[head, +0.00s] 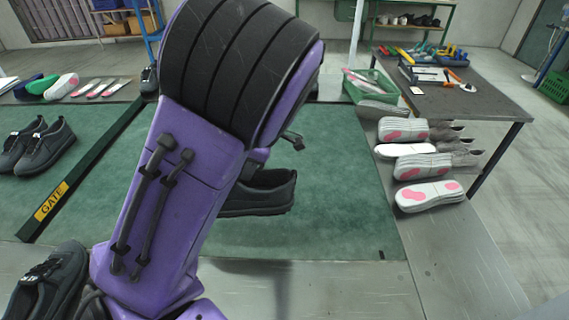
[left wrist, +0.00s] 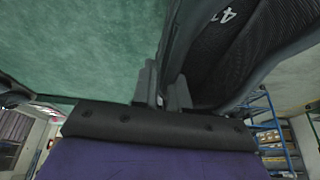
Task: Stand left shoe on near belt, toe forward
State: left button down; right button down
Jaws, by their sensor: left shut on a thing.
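The near belt (head: 340,215) is a green strip across the middle of the head view. A dark shoe (head: 262,198) shows behind my purple left arm, its sole down and roughly level over the belt; I cannot tell whether it touches. Its other end is hidden by the arm. In the left wrist view my left gripper (left wrist: 163,88) is shut on the wall of a dark shoe (left wrist: 215,45), with "41" printed on its insole. My right gripper is in neither view.
A dark bar marked GATE (head: 85,170) crosses the belt, with a dark pair of shoes (head: 38,145) left of it. Another dark shoe (head: 48,280) is at lower left. Stacked soles (head: 425,193) and a tool table (head: 470,100) stand right. The belt's right part is clear.

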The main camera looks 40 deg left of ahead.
pick_arm(q)
jog(key=shift+s+f+b, duration=0.3)
jog(key=shift+f+b, duration=0.1)
jog(key=shift+f, duration=0.2)
jog(key=shift+w, duration=0.25)
jog(key=w+f+p, duration=0.1)
jog(key=w+f, duration=0.3)
jog(key=w+a+f+p, duration=0.1)
jog(key=w+f+p, duration=0.1)
jog(key=w+f, duration=0.2)
jog(key=w+a+f+p, duration=0.1)
jog(key=w+f, duration=0.3)
jog(key=w, duration=0.2)
jog(key=shift+a+f, duration=0.15)
jog(key=shift+f, duration=0.45)
jog(key=c, duration=1.6)
grip_release()
jog(key=shift+f, duration=0.1)
jog(key=o, duration=0.5)
jog(key=shift+c, duration=0.2)
